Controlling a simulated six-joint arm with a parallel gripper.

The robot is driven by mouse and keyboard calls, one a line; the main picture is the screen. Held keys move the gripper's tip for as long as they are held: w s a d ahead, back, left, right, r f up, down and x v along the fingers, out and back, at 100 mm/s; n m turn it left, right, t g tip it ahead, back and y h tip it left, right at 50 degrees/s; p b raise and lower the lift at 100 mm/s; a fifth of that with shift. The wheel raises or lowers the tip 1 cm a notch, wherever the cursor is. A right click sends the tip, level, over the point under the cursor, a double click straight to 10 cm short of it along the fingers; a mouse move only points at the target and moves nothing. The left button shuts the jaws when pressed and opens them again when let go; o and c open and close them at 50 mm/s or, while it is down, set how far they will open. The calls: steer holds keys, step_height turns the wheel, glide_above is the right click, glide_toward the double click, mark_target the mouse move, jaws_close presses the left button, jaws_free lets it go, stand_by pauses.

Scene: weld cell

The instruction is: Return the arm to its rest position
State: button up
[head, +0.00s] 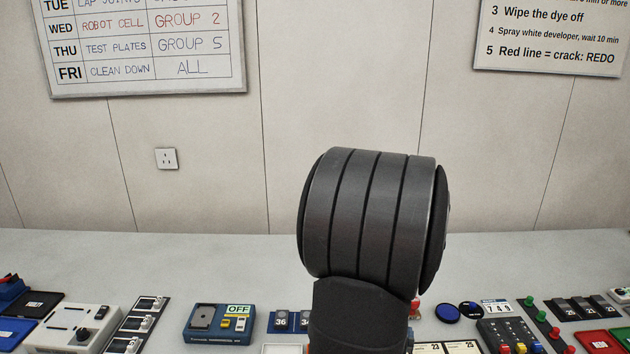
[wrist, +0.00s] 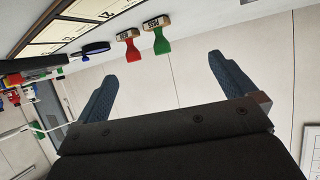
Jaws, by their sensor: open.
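My gripper (wrist: 162,68) shows in the wrist view with its two blue-grey fingers spread wide apart. Nothing is between the fingers. In the head view a dark ribbed part of my arm stands in the middle, in front of the bench and wall. My gripper's fingers do not show in the head view. The wrist view is turned over, with the bench at the top and the wall beyond the fingers.
The bench (head: 220,265) is bare along its back. A blue box marked OFF (head: 220,322), a white box (head: 65,327) and a button panel (head: 508,335) stand along its front. A red-handled stamp (wrist: 130,44) and a green-handled stamp (wrist: 157,36) appear beyond my fingers.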

steer(key=x, duration=0.4)
steer(key=shift+w+f, duration=0.1)
steer(key=shift+s+a+r, duration=0.15)
steer(key=shift+s+r, duration=0.2)
steer(key=shift+s, duration=0.3)
